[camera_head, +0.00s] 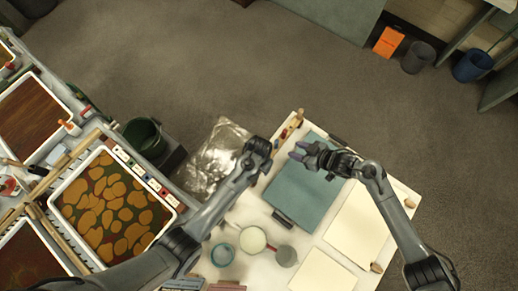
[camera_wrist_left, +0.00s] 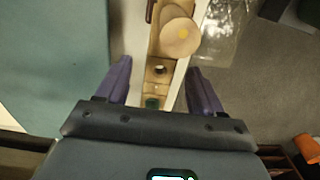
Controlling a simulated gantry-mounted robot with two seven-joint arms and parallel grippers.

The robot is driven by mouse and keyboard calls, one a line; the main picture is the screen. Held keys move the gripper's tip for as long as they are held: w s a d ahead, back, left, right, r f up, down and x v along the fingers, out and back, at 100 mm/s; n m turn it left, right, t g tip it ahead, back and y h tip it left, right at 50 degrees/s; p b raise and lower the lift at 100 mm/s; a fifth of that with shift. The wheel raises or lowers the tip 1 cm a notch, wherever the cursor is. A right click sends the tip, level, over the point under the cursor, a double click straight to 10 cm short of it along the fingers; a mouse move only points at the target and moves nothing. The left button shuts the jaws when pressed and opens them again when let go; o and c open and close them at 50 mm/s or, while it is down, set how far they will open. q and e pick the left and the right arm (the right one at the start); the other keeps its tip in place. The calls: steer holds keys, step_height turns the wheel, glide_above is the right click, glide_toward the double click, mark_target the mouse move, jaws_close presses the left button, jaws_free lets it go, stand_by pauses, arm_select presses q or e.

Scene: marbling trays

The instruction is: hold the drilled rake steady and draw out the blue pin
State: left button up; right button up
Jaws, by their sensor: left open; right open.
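The drilled wooden rake (camera_head: 291,126) lies along the table's far left edge in the head view. I cannot make out the blue pin for certain. My left gripper (camera_wrist_left: 161,82) is open, one finger on each side of the bar; contact is unclear. My right gripper (camera_head: 302,154) is open and empty over the teal board, right of the rake.
The teal board (camera_head: 300,192) lies beside the rake. Crumpled clear plastic (camera_head: 216,158) is left of the table. A bowl (camera_head: 252,239) and cups stand at the near left, pale sheets (camera_head: 357,226) at the right. A marbling tray (camera_head: 165,198) stands further left.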

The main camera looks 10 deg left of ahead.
arm_select(q)
steer(key=shift+f, duration=0.7)
jaws_close()
stand_by(1.0)
